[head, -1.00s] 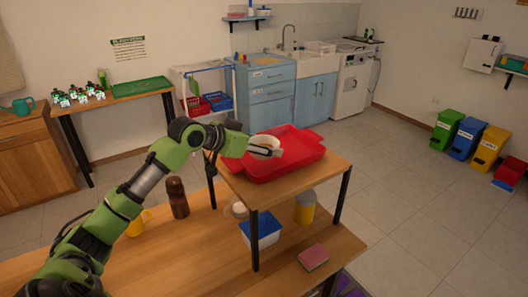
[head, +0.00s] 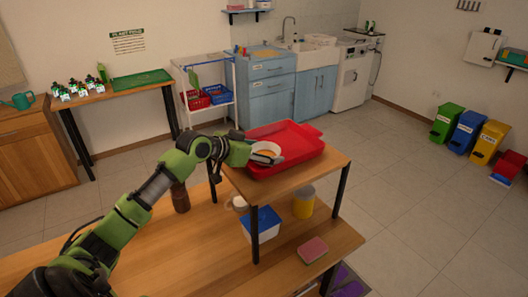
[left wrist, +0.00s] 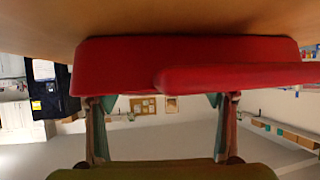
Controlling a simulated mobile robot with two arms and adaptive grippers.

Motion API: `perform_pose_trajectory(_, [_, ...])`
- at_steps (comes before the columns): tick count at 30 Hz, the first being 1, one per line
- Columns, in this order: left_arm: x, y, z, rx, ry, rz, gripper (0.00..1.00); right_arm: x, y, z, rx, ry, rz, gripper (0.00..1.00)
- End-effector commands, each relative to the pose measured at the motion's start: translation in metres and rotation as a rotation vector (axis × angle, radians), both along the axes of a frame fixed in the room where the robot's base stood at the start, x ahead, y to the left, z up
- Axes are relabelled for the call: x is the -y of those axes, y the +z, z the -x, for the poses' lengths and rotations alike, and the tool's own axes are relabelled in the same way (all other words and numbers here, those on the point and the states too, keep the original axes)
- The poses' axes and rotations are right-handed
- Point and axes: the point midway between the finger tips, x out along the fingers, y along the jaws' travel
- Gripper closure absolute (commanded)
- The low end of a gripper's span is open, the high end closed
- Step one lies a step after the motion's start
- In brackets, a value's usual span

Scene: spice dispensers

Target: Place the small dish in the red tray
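The small dish (head: 265,147), pale with an orange inside, is at the front left corner of the red tray (head: 305,152) in the head view. My left gripper (head: 268,156) reaches in from the left and is shut on the dish, with a finger across its near side. Whether the dish touches the tray is hard to tell. In the left wrist view the red tray (left wrist: 110,65) fills the upper part. The left gripper's fingers (left wrist: 163,130) stand apart there, and I cannot make out the dish between them. My right gripper is not in view.
The tray stands on a raised wooden shelf (head: 325,170). Below it on the table are a blue-lidded container (head: 262,222), a yellow container (head: 303,203), a pink sponge (head: 312,250) and a brown bottle (head: 180,197). The right part of the tray looks empty.

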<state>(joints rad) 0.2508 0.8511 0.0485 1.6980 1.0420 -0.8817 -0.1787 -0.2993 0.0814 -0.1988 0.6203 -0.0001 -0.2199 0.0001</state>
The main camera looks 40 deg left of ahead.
Motion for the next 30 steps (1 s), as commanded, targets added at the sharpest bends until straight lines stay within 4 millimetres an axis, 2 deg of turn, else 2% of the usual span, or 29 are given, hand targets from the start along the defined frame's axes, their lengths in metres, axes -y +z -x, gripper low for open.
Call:
perform_pose_trajectory(5, [0.0, 0.005, 0.0, 0.001, 0.0, 0.0, 0.26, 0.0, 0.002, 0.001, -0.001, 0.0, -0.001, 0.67])
perform_pose_trajectory(8, [-0.003, 0.006, 0.009, 0.001, 0.0, -0.002, 0.26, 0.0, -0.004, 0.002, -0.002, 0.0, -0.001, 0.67])
perform_pose_trajectory(21, [-0.017, 0.044, 0.078, 0.0, -0.001, -0.003, 0.26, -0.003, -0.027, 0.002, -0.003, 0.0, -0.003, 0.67])
perform_pose_trajectory(30, [-0.022, 0.059, 0.1, 0.0, -0.001, 0.0, 0.26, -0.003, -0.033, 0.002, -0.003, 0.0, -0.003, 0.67])
